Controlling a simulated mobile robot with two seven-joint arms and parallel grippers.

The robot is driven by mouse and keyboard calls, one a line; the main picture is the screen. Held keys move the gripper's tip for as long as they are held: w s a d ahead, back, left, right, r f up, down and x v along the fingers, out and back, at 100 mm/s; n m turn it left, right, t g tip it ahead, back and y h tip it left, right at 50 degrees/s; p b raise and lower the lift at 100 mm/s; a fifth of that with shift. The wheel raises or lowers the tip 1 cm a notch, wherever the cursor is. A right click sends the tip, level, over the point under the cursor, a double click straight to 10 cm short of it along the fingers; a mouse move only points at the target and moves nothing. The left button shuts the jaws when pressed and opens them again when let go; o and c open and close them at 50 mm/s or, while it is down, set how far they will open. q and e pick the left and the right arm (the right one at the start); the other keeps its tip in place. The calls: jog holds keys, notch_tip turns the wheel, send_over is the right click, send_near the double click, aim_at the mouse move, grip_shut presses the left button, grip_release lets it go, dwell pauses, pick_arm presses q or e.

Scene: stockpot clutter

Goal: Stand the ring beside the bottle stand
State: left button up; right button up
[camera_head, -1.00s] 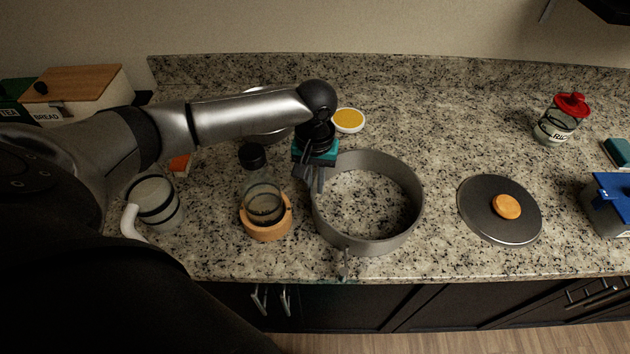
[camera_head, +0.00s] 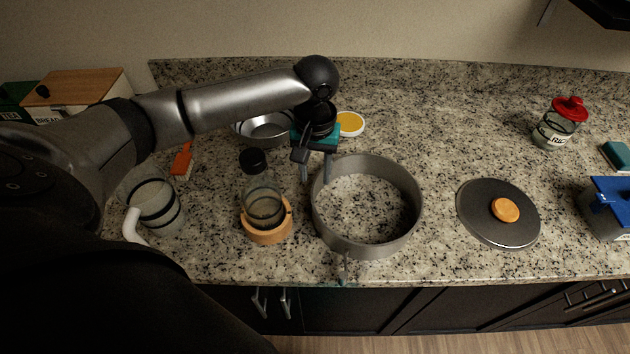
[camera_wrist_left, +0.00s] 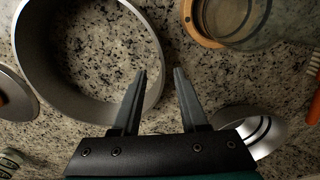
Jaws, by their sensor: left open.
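The ring (camera_head: 402,222) is a wide grey band resting on the counter with its opening facing up. It also shows in the left wrist view (camera_wrist_left: 40,75). The stand's wooden rim (camera_wrist_left: 192,28) shows at the top of the wrist view. My left gripper (camera_head: 315,177) is open and empty by the ring's back-left wall. In the left wrist view its fingertips (camera_wrist_left: 159,72) appear beside that wall; whether they straddle it I cannot tell.
A dark round lid (camera_head: 480,218) with an orange knob lies to the right. A metal bowl (camera_head: 266,128) and a yellow-topped dish (camera_head: 350,123) sit behind. A handled glass jug (camera_head: 160,205) stands left of the stand. The counter between ring and lid is clear.

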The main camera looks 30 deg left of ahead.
pick_arm(q)
notch_tip(320, 180, up, 7)
jog(key=shift+p, duration=0.3)
